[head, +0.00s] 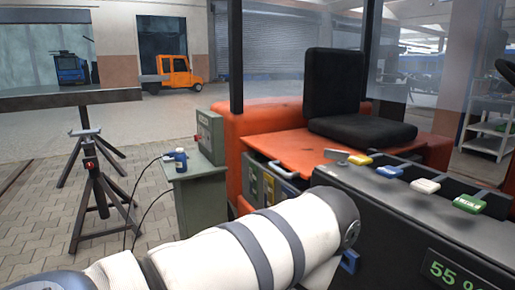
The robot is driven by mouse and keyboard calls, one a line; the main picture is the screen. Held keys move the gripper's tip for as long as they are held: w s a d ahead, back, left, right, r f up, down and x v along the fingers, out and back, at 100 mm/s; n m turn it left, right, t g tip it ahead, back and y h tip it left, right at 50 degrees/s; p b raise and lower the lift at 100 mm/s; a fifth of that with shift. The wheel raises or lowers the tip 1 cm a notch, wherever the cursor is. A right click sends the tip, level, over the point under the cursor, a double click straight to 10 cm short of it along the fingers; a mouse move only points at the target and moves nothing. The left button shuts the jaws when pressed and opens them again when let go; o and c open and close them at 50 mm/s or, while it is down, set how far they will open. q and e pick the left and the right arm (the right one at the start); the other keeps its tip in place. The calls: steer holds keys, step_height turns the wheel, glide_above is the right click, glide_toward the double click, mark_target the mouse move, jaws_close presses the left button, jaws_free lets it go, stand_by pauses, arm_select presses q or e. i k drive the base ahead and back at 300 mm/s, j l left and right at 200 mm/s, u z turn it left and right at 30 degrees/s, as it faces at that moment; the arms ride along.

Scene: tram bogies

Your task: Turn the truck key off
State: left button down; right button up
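The orange truck (260,122) stands at the centre right with a black seat (335,85). Its dark control panel (380,192) carries a yellow lever knob (360,159), a blue one (390,171), a white one (425,186) and a green one with lettering (469,203). A green-lit display reading "55" (445,272) is on the panel's near face, cut by the frame edge. A small blue part (349,261) shows just beside my white arm; I cannot tell whether it is the key. My arm hides part of the panel's left end. Neither gripper is in view.
A grey-green cabinet (190,205) with a blue bottle (180,160) and a grey box (210,138) stands left of the truck. Trestles (97,190) stand further left. Dark posts (236,55) rise from the truck. Paved floor lies between trestles and cabinet.

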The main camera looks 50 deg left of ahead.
mark_target(343, 156)
steer(key=u, duration=1.15)
steer(key=j+z, duration=0.25)
steer(key=i, duration=0.05)
